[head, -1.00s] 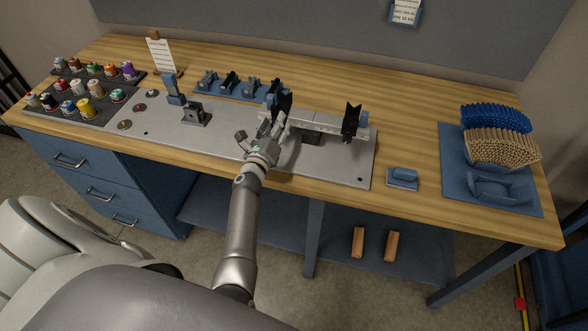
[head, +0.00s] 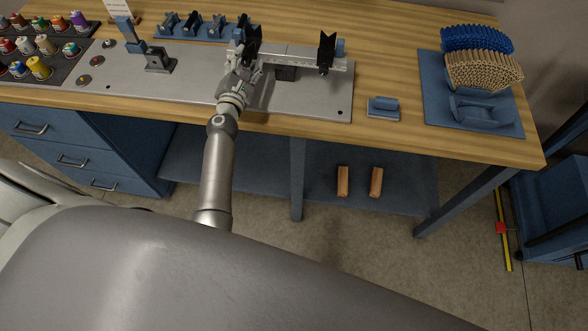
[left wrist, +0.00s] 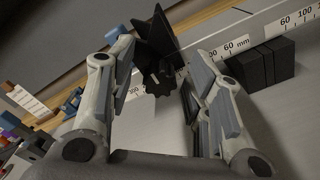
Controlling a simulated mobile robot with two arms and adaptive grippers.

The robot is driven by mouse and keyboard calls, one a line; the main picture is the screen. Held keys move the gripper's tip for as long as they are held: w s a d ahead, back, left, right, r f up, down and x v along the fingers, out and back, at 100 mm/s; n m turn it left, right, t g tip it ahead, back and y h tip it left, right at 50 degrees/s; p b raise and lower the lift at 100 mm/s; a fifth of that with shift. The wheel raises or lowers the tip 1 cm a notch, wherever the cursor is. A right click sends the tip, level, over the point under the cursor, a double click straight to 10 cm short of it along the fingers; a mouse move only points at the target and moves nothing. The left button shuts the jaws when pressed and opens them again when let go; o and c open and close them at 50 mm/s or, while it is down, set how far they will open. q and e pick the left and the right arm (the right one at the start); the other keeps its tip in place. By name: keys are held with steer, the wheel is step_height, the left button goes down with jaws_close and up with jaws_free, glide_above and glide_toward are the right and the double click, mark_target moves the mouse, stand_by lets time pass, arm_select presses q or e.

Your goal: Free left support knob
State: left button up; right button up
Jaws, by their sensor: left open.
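The left support (head: 254,36) is a black V-shaped holder on a pale rail with a millimetre scale (head: 300,57). In the left wrist view it stands upright (left wrist: 156,36), with a dark lobed knob (left wrist: 157,86) on its near side. My left gripper (head: 238,62) is at the front of the rail by this support. In the left wrist view its fingers (left wrist: 163,60) are open, one on each side of the knob. Contact with the knob cannot be told. The right support (head: 327,52) stands further right on the rail. My right gripper is not in view.
The rail stands on a grey plate (head: 310,102). A blue rack (head: 205,28) of small fixtures is behind, and a grey block (head: 160,60) is to the left. A small blue block (head: 383,107) and a blue tray of rods (head: 435,100) are to the right.

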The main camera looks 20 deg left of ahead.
arm_select(q)
steer(key=m, duration=1.4)
steer(key=shift+m, duration=0.3)
steer(key=m+p, duration=0.1)
steer(key=m, duration=0.4)
steer(key=shift+m, duration=0.3)
steer(key=shift+m+p, duration=1.05)
steer(key=shift+m, duration=1.45)
steer(key=b+v, duration=0.1)
steer(key=v, duration=0.4)
steer(key=b+v, duration=0.2)
steer(key=v, duration=0.4)
steer(key=shift+d, duration=0.25)
steer(key=s+d+r+m+g+h, duration=0.1)
steer(key=s+d+r+m+h, duration=0.1)
steer(key=d+m+h, duration=0.85)
steer(key=s+d+f+g, duration=0.7)
steer(key=s+d+f, duration=0.1)
steer(key=s+d, duration=0.1)
steer(key=shift+d+f+n+g, duration=0.35)
steer(key=shift+f+g, duration=0.05)
